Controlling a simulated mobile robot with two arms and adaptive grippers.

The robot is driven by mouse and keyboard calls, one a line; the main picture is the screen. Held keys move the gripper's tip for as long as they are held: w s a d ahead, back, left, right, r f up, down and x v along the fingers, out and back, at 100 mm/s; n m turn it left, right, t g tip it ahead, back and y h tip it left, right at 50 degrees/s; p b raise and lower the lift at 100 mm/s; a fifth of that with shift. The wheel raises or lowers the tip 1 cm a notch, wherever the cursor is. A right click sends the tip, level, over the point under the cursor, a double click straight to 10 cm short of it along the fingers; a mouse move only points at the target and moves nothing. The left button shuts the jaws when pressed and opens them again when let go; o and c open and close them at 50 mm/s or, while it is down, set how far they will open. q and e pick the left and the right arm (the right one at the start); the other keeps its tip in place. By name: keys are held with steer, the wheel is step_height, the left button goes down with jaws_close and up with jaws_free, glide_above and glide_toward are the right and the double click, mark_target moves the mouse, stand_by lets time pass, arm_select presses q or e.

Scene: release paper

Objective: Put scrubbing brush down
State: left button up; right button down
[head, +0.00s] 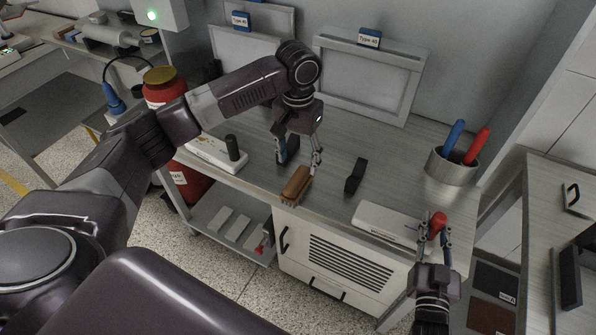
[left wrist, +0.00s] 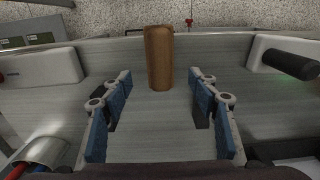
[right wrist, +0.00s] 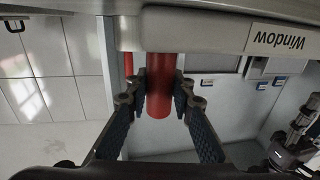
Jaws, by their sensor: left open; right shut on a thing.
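The scrubbing brush (head: 295,186) has a brown wooden back and lies at the front edge of the bench. It also shows in the left wrist view (left wrist: 158,58), just beyond my fingertips. My left gripper (head: 300,160) is open and empty above and behind the brush, its fingers apart on either side and not touching it. My right gripper (head: 437,233) is shut on a red handle (right wrist: 160,90) at the bench's front right corner. The far end of that handle is hidden in the right wrist view.
A white block (head: 392,222) lies beside the red handle; another (head: 212,152) with a black cylinder stands left. A black object (head: 355,176) lies between. A metal cup (head: 452,168) with blue and red handles stands at the back right. The bench's middle is mostly clear.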

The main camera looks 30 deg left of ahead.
mark_target(298, 178)
arm_select(q)
steer(key=shift+r, duration=2.3)
arm_select(e)
steer(key=c, duration=1.6)
jaws_free()
steer(key=shift+s+d+f, duration=0.1)
steer(key=shift+s+f, duration=0.05)
steer(key=shift+s, duration=0.1)
steer(key=s+d, duration=0.2)
steer(key=s, duration=0.9)
steer(key=shift+s, duration=0.15)
